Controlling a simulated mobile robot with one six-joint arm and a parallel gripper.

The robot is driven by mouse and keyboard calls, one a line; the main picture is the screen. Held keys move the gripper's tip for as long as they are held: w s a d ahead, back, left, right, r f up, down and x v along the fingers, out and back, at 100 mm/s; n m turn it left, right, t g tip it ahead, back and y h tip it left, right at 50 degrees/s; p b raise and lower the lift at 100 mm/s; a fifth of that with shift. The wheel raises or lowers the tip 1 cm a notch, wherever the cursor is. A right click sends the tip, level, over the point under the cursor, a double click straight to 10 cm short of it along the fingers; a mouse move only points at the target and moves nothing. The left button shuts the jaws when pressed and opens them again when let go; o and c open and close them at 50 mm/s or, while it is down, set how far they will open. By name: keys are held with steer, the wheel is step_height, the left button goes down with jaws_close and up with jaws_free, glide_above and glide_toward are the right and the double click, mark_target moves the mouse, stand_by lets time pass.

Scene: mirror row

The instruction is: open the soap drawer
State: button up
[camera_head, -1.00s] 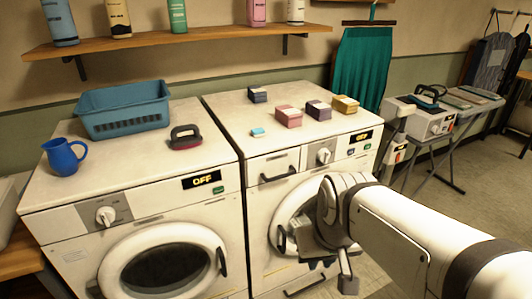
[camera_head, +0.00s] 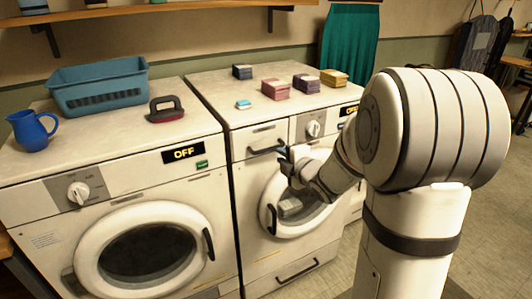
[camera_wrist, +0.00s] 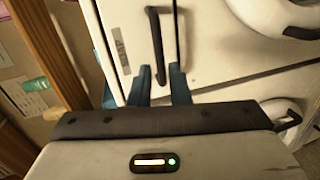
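The soap drawer (camera_head: 264,136) is at the upper left of the right-hand washer's front and looks shut, flush with the panel. Its dark bar handle (camera_head: 267,150) shows in the head view. In the wrist view the handle (camera_wrist: 157,45) runs up and down the picture. My gripper (camera_head: 285,160) is just below the drawer, in front of the washer. In the wrist view its two blue fingers (camera_wrist: 160,85) are apart, and the handle's lower end appears between them. Whether they touch it cannot be told.
The right washer's round door (camera_head: 310,205) and its handle lie just below my gripper. Small boxes (camera_head: 307,84) and a blue soap bar (camera_head: 243,104) sit on the washer top. The left washer (camera_head: 120,185) stands beside it.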

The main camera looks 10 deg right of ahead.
mark_target(270, 150)
steer(key=shift+n+y, duration=0.3)
steer(key=x, duration=0.8)
steer(key=shift+a+p, duration=0.2)
steer(key=shift+p, duration=0.1)
steer(key=shift+c, duration=0.4)
jaws_close()
